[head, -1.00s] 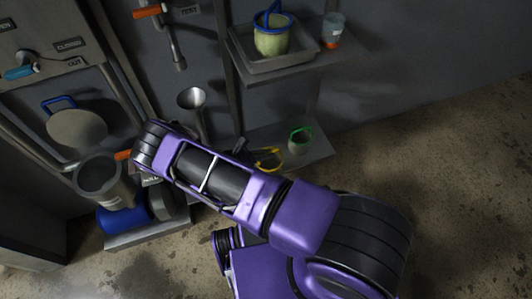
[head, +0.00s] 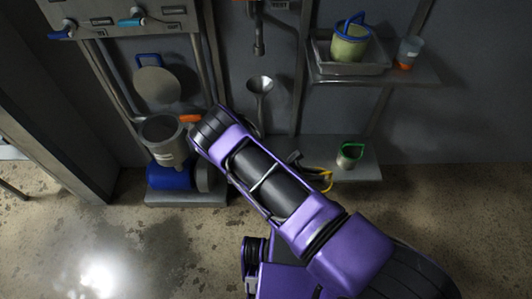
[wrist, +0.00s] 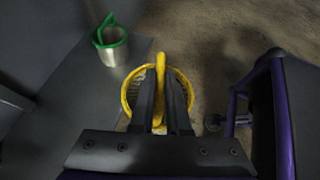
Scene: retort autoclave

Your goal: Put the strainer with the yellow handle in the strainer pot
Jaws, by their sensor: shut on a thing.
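The strainer with the yellow handle (wrist: 130,92) is in the wrist view, its yellow rim and upright handle seen from above. My gripper (wrist: 161,82) is shut on the yellow handle. In the head view the yellow strainer (head: 325,182) shows only partly beside my purple arm, near the front edge of the low shelf (head: 362,174); my fingers are mostly hidden there. I cannot tell whether it touches the shelf. A grey open-topped pot (head: 160,130) with a pale label, possibly the strainer pot, stands at the left above a blue cylinder.
A green-rimmed metal strainer (head: 349,155) stands on the low shelf, also in the wrist view (wrist: 112,50). Above, a tray (head: 345,66) holds a blue-handled pale green container (head: 350,42), beside an orange-based cup (head: 408,50). A metal funnel (head: 260,88) and pipes line the wall.

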